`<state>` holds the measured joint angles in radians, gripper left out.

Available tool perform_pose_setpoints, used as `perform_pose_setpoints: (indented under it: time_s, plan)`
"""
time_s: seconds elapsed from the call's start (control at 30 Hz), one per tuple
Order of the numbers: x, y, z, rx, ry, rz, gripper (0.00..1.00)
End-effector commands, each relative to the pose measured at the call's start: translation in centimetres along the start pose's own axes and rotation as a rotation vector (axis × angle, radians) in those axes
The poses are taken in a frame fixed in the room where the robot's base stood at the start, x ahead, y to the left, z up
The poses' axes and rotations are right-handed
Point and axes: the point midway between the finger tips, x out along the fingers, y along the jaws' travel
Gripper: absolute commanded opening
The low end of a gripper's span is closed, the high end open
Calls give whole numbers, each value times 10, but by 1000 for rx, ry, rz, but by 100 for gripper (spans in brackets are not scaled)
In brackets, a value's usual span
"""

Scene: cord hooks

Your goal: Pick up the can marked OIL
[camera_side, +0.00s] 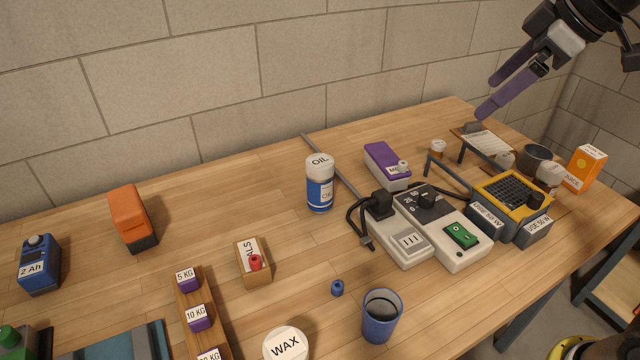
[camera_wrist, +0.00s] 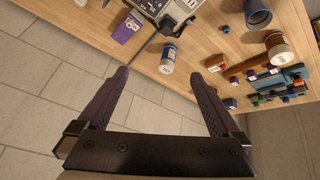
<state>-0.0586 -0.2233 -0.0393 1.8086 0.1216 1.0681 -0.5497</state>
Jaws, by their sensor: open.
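The can marked OIL (camera_side: 320,190) stands upright near the middle of the table. It has a white lid and a blue and white body with an OIL label. In the wrist view the can (camera_wrist: 168,60) shows ahead, between the lines of the two fingers and beyond their tips. My gripper (camera_side: 486,99) is high above the back right of the table, well away from the can. Its two purple fingers are spread with nothing between them, as the wrist view of the gripper (camera_wrist: 160,77) also shows.
A purple box (camera_side: 387,166) and a grey switch unit (camera_side: 402,240) with a black cord stand right of the can. A small wooden block (camera_side: 253,268) and a blue cup (camera_side: 381,318) are nearer the front. A tiled wall runs behind.

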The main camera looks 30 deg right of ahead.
Motion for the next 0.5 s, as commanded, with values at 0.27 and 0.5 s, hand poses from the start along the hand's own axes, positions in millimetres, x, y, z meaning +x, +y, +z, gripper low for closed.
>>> perform_pose_setpoints:
  time_s: [0.27, 0.5]
  plan:
    - [76, 22, -96, -165, -29, -102, 100]
    - [174, 19, -146, -245, -74, -191, 100]
